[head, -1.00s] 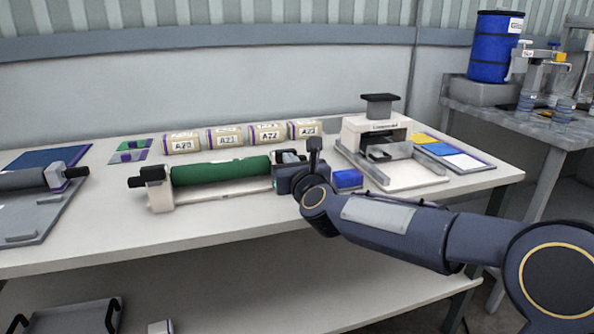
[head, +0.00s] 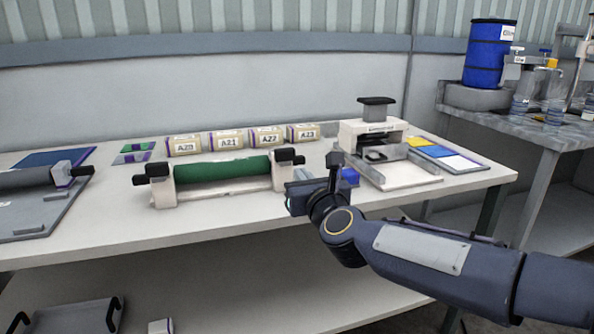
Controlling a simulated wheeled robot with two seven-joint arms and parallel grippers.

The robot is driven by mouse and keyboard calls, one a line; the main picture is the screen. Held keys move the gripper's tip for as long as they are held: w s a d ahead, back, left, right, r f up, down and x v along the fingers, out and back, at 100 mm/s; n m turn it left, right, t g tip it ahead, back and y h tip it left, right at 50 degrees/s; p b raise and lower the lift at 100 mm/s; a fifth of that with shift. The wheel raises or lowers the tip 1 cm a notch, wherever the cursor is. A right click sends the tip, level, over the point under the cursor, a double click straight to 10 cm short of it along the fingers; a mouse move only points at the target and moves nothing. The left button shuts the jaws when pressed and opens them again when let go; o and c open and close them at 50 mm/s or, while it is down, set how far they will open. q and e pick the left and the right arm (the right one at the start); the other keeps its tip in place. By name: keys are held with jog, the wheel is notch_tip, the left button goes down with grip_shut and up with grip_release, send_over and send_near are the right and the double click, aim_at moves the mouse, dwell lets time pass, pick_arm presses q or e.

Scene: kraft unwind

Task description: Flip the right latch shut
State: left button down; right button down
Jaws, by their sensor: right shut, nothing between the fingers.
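A green roll (head: 222,170) lies across a white unwind stand on the table, between a left post (head: 163,191) and a right post (head: 281,176). The right latch (head: 288,156) is a black block on top of the right post, with a short piece reaching right. A similar black left latch (head: 152,172) sits on the left post. My right gripper (head: 291,201) is shut and empty, just right of and below the right post, with a small visible gap from the latch. Its fingertips are small and partly hidden. My left gripper is not in view.
A grey roller (head: 35,178) lies on a tray at left. The table front is clear.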

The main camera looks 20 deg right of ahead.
jog(key=s, duration=0.3)
jog(key=shift+s, duration=0.3)
jog(key=s+d+f+n+g+y, duration=0.2)
jog(key=s+f+n+g, duration=0.4)
jog(key=s+f+n, duration=0.75)
jog(key=s+d+f+n+g+y, duration=0.1)
jog(key=s+f+n+g, duration=0.65)
jog(key=s+n, duration=1.05)
notch_tip(320, 180, up, 26)
jog(key=w+n+t+p, duration=0.1)
jog(key=n+p, duration=0.1)
jog(key=p, duration=2.6)
jog(key=shift+w+r+p, duration=0.25)
jog(key=shift+w+p, duration=0.05)
jog(key=shift+w, duration=0.1)
jog(key=shift+n, duration=0.25)
